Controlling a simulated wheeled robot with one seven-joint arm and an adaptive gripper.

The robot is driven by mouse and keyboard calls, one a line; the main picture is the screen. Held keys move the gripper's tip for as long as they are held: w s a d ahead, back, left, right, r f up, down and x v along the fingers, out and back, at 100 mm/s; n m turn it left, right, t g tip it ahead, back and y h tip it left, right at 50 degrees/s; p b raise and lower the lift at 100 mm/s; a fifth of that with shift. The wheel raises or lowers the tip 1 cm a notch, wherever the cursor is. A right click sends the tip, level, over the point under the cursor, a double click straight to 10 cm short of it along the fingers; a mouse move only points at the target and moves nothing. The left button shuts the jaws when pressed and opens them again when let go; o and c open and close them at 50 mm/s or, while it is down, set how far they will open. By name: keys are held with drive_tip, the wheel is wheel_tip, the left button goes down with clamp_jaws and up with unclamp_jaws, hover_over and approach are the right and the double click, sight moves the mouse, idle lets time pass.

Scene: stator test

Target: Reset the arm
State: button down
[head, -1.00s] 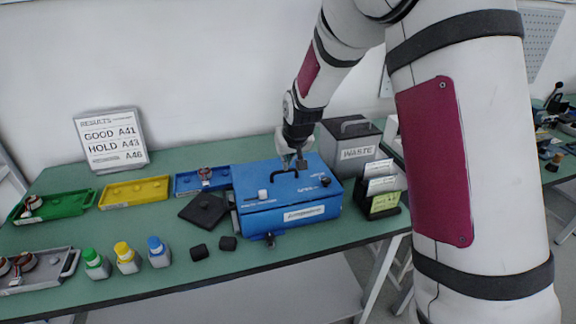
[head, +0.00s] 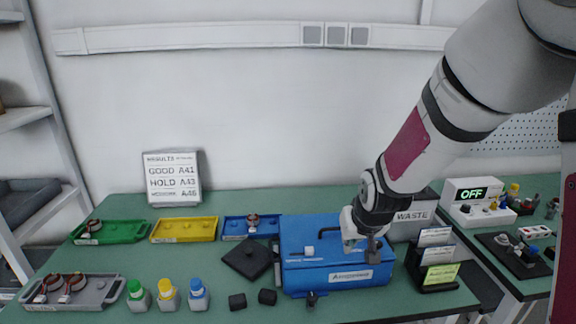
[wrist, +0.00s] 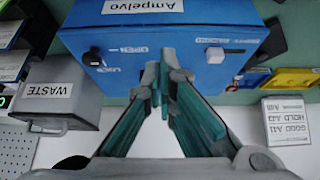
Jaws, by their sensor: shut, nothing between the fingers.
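My gripper (head: 372,252) is shut and empty. In the head view it hangs over the right part of the blue box (head: 296,270), in front of the waste bin. In the wrist view the two teal fingers (wrist: 161,72) come together in front of the box's blue top (wrist: 185,20), which shows a black knob, a white knob and OPEN and LOCK markings. I cannot tell whether the fingertips touch the box. The box's black handle is partly hidden by my gripper in the head view. My arm reaches in from the upper right.
A grey waste bin (head: 412,231) and a card holder (head: 438,270) stand close on the right. Left are a black plate (head: 248,258), coloured trays (head: 184,230), capped bottles (head: 167,295) and a results sign (head: 172,178). The space above the table is clear on the left.

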drive_tip(key=s+r, duration=0.7)
drive_tip(key=s, duration=0.6)
drive_tip(key=s+r+g, duration=0.1)
drive_tip(key=s+r, duration=0.7)
drive_tip(key=s, duration=0.6)
drive_tip(key=shift+s, duration=0.2)
